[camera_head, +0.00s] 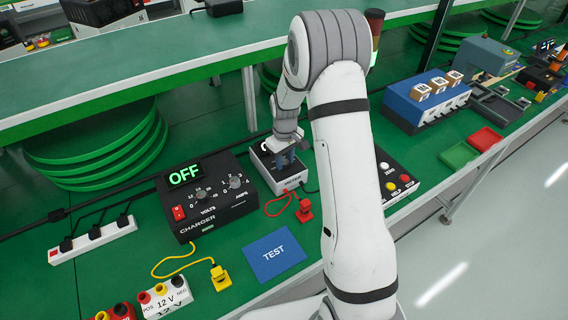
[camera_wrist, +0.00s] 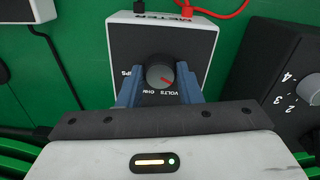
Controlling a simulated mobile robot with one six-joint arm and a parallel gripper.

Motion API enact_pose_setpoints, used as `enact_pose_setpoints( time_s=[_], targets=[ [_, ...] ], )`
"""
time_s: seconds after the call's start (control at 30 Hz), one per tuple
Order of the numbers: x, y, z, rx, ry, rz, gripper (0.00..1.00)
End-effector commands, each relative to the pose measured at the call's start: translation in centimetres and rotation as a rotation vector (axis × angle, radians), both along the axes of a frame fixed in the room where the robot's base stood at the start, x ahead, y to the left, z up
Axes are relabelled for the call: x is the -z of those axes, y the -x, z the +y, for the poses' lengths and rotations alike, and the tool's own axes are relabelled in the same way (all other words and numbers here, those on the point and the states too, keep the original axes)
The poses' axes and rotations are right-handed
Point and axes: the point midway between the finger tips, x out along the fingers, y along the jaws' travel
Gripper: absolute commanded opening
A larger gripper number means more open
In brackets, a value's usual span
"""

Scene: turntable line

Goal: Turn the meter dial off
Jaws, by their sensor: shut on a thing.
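The meter (camera_head: 292,183) is a small white box with a dark face, on the green bench in the head view. In the wrist view the meter (camera_wrist: 205,42) appears upside down, with VOLTS, OHM and part of another label around its dial. The grey dial (camera_wrist: 160,73) has a red mark that points to the lower right of the picture, towards VOLTS. My gripper (camera_wrist: 159,92) has its blue fingers on both sides of the dial, shut on it. In the head view my gripper (camera_head: 286,158) reaches down onto the meter and hides the dial.
The black charger (camera_head: 207,212) with a green OFF display stands left of the meter. Red leads run to a red clip (camera_head: 304,211) in front. A button panel (camera_head: 403,185) stands to the right, partly behind my arm.

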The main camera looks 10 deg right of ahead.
Motion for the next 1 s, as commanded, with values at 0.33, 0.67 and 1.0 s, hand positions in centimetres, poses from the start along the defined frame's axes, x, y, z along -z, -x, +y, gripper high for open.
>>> enact_pose_setpoints(
  time_s=[0.33,0.67,1.0],
  targets=[
    [0.10,-0.02,0.07,-0.191,0.000,-0.001,0.09],
    [-0.02,-0.01,0.09,-0.247,0.000,0.000,0.09],
    [-0.03,0.00,0.11,-0.249,0.000,0.000,0.09]
  ],
)
